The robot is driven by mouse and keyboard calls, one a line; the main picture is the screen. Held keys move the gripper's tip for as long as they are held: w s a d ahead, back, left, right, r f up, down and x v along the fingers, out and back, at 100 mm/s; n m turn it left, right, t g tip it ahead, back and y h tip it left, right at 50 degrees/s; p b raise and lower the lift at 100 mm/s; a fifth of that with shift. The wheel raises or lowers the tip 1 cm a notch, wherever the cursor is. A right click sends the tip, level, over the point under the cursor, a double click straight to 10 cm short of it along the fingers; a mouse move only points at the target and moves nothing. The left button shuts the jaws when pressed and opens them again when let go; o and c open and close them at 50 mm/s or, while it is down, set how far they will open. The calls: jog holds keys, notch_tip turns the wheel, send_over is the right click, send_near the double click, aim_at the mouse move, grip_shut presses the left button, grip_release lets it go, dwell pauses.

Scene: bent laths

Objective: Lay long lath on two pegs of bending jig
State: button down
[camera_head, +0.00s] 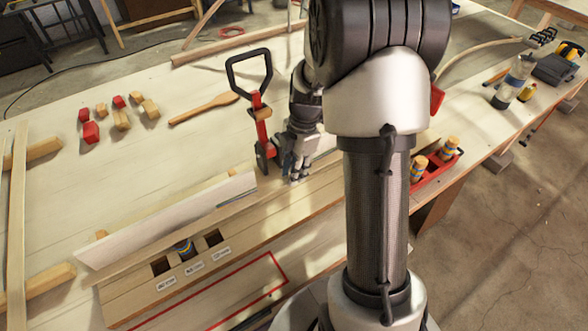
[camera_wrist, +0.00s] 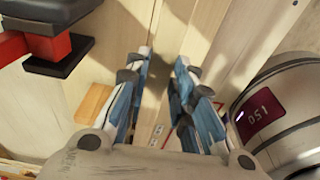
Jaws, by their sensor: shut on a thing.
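My gripper (camera_head: 300,168) is low at the far end of the slotted wooden board (camera_head: 130,300), just right of the red clamp. In the wrist view the gripper (camera_wrist: 161,62) has its fingers a little apart, with a pale wooden strip, seemingly the long lath (camera_wrist: 163,28), running between them. In the head view this lath (camera_head: 135,258) appears to run along the slotted board, in front of a pale upright board (camera_head: 165,222). My arm hides its far part. I cannot tell which parts are the two jig pegs.
A red clamp with a black handle (camera_head: 262,120) stands close beside my gripper. Red and wooden blocks (camera_head: 121,120) and a wooden spatula (camera_head: 203,107) lie behind. Another strip (camera_head: 16,220) lies across wooden bars at left. A red tray (camera_head: 436,172) with jars stands at right.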

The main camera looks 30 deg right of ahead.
jog(key=c, duration=1.3)
grip_release()
jog(key=shift+o, duration=0.9)
jog(key=shift+r, duration=0.1)
jog(key=shift+d+r+p, duration=0.25)
jog(key=shift+r+p, duration=0.75)
jog(key=shift+r, duration=0.45)
jog(key=shift+d+r+p, duration=0.2)
jog(key=shift+r+p, duration=0.75)
jog(key=shift+r, duration=0.45)
notch_tip(320, 180, up, 7)
jog(key=p, duration=0.4)
